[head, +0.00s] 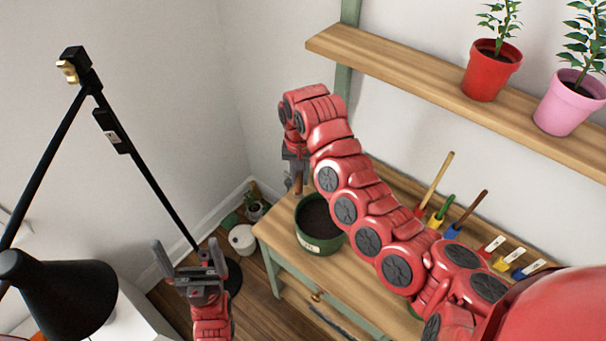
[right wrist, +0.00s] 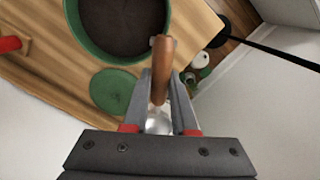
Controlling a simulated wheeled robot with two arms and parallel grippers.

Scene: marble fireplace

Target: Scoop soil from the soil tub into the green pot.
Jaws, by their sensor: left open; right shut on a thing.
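A round green container (head: 302,238) full of dark soil (head: 322,216) stands on the wooden table and bears a pale label I cannot read. It also shows in the right wrist view (right wrist: 85,40). I cannot tell whether it is the tub or the pot. A flat green disc (right wrist: 113,92) lies beside it. My right gripper (head: 296,165) is beyond the container's far left side, shut on a tool with a wooden handle (right wrist: 167,62) and a silvery metal part (right wrist: 158,122). My left gripper (head: 188,258) is open and empty, left of the table. My right arm hides much of the tabletop.
A shelf (head: 440,95) above carries a red pot (head: 490,72) and a pink pot (head: 566,106) with plants. Several colourful hand tools (head: 462,220) stand along the table's back. A black lamp (head: 60,295) is at left. A white pot (head: 242,239) stands on the floor.

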